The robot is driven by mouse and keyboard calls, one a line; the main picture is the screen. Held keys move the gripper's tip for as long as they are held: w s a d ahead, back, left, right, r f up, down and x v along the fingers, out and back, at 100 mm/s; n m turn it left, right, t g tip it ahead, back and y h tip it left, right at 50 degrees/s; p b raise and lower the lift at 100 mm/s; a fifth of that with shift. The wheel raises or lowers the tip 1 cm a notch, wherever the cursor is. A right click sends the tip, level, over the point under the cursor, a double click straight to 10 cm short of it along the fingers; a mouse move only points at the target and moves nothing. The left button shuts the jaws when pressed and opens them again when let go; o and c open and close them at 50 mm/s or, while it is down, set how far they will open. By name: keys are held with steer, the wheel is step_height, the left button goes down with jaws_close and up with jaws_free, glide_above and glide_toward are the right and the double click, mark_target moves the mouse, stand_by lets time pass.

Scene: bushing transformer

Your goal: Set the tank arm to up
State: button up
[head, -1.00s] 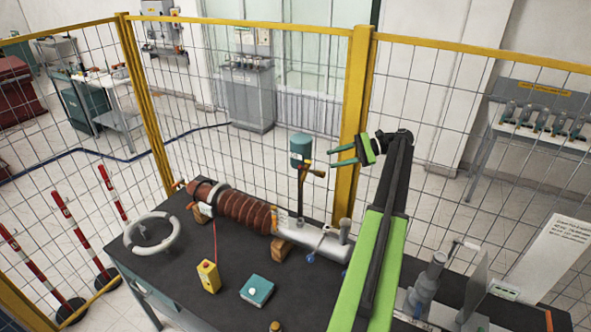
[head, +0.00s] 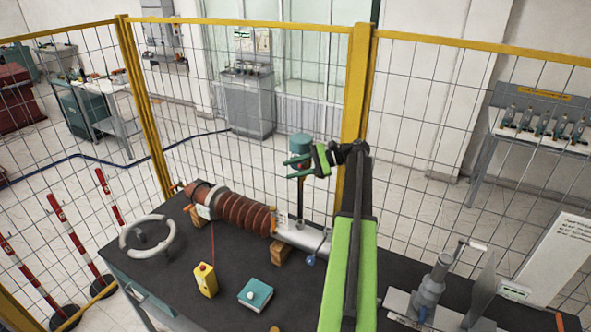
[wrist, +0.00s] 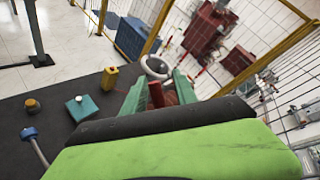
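A small teal tank (head: 301,143) stands on a thin post behind the bushing in the head view. The lever beside the post is now mostly hidden behind my gripper, so its position cannot be read. My gripper (head: 286,169) is in front of the post, just below the tank, with its two green fingers apart and pointing left. Whether it touches the post or lever cannot be told. In the wrist view the fingers (wrist: 160,77) are spread, with a reddish part showing between them; I cannot tell if it lies between or beyond them.
The brown ribbed bushing (head: 240,211) lies on the dark bench in wooden supports. A white ring (head: 147,236), yellow box (head: 206,280) and teal box (head: 255,294) are on the bench. A grey crank device (head: 430,285) stands right. Yellow-framed mesh fence (head: 352,110) runs behind.

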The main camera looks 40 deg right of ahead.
steer(key=shift+c, duration=0.4)
jaws_close()
stand_by(0.9)
